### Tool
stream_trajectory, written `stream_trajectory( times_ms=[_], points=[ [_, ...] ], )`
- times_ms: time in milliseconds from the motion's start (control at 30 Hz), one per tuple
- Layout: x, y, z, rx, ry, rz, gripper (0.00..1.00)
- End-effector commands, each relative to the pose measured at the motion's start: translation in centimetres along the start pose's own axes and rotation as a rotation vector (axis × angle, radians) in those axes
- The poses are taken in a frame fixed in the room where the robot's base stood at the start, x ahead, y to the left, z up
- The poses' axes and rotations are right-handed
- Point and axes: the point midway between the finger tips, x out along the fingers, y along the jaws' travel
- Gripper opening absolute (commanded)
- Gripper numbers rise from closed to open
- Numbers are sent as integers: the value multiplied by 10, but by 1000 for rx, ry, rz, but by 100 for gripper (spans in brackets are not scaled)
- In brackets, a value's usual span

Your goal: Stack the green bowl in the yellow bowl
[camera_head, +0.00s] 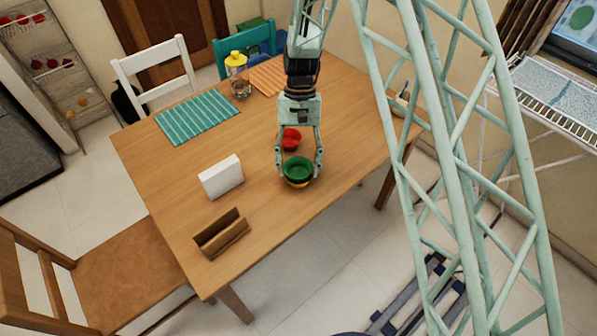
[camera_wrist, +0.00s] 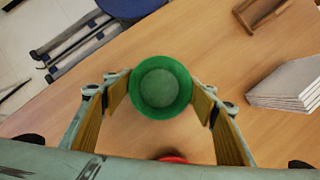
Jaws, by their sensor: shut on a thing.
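The green bowl (camera_head: 298,168) is between the two fingers of my gripper (camera_head: 298,178), which is shut on it. It also shows in the wrist view (camera_wrist: 161,87), upright, with a yellowish finger pad at each side. The yellow bowl (camera_head: 298,185) shows only as a thin strip under the green bowl in the head view. The green bowl is directly over it or in it; I cannot tell whether they touch. In the wrist view the yellow bowl is hidden.
A red bowl (camera_head: 290,138) stands just behind the green bowl. A white block (camera_head: 221,177) and a wooden holder (camera_head: 221,234) stand to the left.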

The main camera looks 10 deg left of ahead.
Motion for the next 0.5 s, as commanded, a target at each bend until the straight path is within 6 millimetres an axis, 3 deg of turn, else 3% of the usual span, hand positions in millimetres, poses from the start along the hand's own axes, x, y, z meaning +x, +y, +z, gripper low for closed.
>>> stream_trajectory(
  times_ms=[200, 467, 500],
  points=[
    [19, 0, -7, 0, 0, 1, 35],
    [21, 0, -8, 0, 0, 1, 32],
    [21, 0, -8, 0, 0, 1, 55]
  ],
)
